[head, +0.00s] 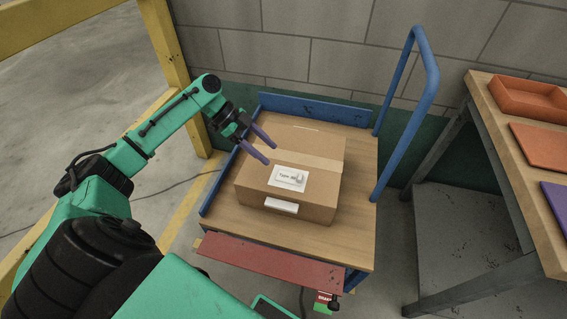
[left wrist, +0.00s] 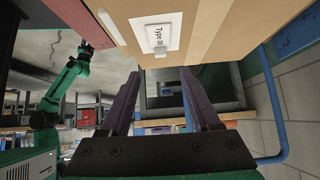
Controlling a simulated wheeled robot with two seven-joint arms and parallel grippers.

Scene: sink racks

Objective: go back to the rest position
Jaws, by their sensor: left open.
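My left gripper (head: 260,147) is open, with two purple fingers, in the head view. It is over the left side of a closed cardboard box (head: 312,205) with a white label on it. In the left wrist view the two fingers (left wrist: 158,100) are spread apart with nothing between them, and the box (left wrist: 205,22) with its "Type" label fills the top. I cannot tell whether a finger touches the box. My right gripper is in neither view.
The box sits on a wooden-topped cart (head: 358,235) with a blue handle (head: 432,75) at its right. A table (head: 483,120) with an orange tray (head: 522,97) stands at the right. A yellow post (head: 166,45) and a block wall are behind. Open floor lies at the left.

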